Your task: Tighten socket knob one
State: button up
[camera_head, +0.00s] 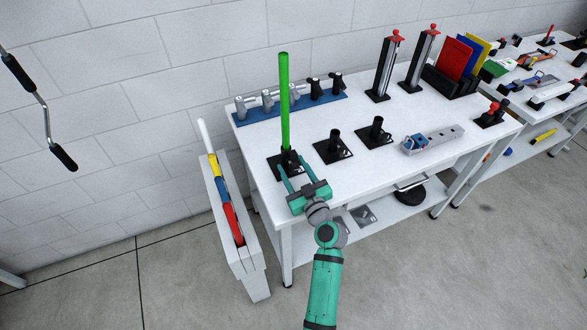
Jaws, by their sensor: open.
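A tall green rod (285,100) stands upright in the leftmost black socket (287,160) near the white table's left end. Two more black sockets, the middle one (333,147) and the right one (376,131), stand empty beside it with small side knobs. My gripper (291,167) is open at the table's front left, its two fingers reaching either side of the leftmost socket's base area. The knob of that socket is too small and partly hidden to make out. I cannot tell whether the fingers touch anything.
A white bin (228,251) with coloured rods stands left of the table (440,107). A blue rack (262,113) with grey and black parts lies at the back. A grey block with blue parts (433,139) lies to the right. Red-topped posts (386,68) stand behind.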

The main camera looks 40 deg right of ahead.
jog(key=shift+w, duration=0.1)
jog(key=c, duration=0.7)
jog(key=shift+w+a, duration=0.1)
jog(key=shift+a, duration=0.05)
jog(key=c, duration=0.4)
jog(key=shift+o, duration=0.2)
jog(key=shift+a, duration=0.1)
